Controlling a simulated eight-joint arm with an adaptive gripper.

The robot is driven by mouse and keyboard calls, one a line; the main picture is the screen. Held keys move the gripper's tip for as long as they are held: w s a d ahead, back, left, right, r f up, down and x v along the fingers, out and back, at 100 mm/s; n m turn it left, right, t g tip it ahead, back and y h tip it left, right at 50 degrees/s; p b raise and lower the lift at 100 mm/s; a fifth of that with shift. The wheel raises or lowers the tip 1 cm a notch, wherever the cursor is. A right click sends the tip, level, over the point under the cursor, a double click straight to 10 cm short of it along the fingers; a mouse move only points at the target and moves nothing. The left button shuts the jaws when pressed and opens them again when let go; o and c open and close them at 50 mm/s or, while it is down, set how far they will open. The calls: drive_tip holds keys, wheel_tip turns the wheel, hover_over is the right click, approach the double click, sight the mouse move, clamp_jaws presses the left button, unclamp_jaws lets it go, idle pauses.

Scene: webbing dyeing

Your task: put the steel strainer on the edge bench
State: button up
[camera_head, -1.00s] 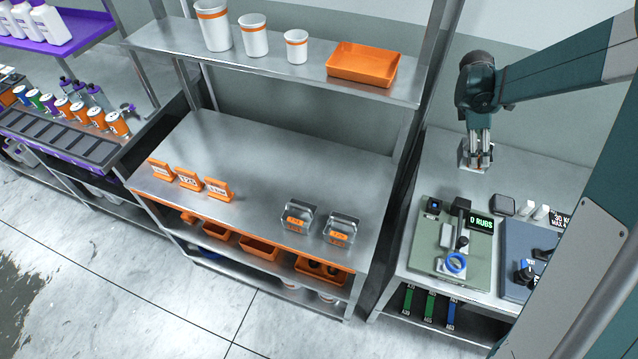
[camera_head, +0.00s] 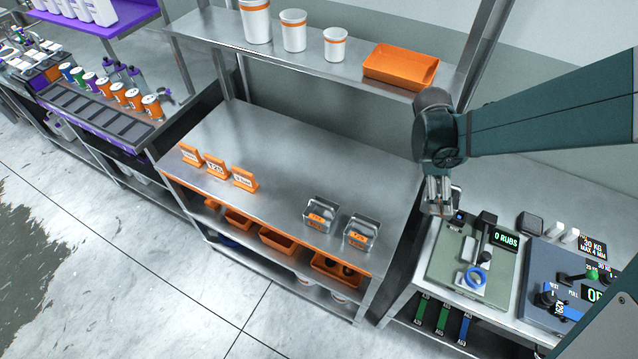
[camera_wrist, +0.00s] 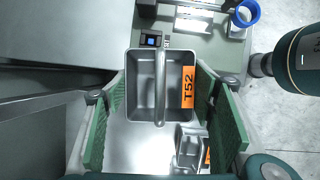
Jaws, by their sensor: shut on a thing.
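A steel strainer (camera_wrist: 142,92), a small rectangular basket with a centre bar and an orange T52 label, sits between the pads of my gripper (camera_wrist: 162,100) in the wrist view. In the head view my gripper (camera_head: 438,208) points down near the left back corner of the tester bench, beside the gap to the steel bench. The strainer is barely visible there. The wide steel bench (camera_head: 285,160) with an orange front edge stands to the left; I cannot tell from labels which bench is the edge bench.
Two similar steel baskets, one nearer the middle (camera_head: 320,214) and one farther right (camera_head: 361,233), stand at the steel bench's front right. Orange signs (camera_head: 217,166) stand front left. The bench's middle and back are clear. A shelf (camera_head: 335,62) hangs above. A rub tester (camera_head: 470,255) stands right.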

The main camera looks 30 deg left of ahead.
drive_tip(key=a+f+n+t+b, duration=0.1)
drive_tip(key=a+n, duration=0.2)
drive_tip(key=a, duration=0.9)
drive_tip(key=n+t+y+b, duration=0.3)
drive_tip(key=n+b, duration=0.2)
drive_tip(key=n, duration=0.4)
hover_over(285, 203)
wheel_tip(285, 203, down, 4)
wheel_tip(285, 203, down, 6)
drive_tip(key=shift+f, duration=0.15)
drive_tip(key=shift+f, duration=0.1)
drive_tip(key=shift+f+b, duration=0.4)
drive_tip(key=shift+f, duration=1.4)
drive_tip(key=shift+f, duration=0.2)
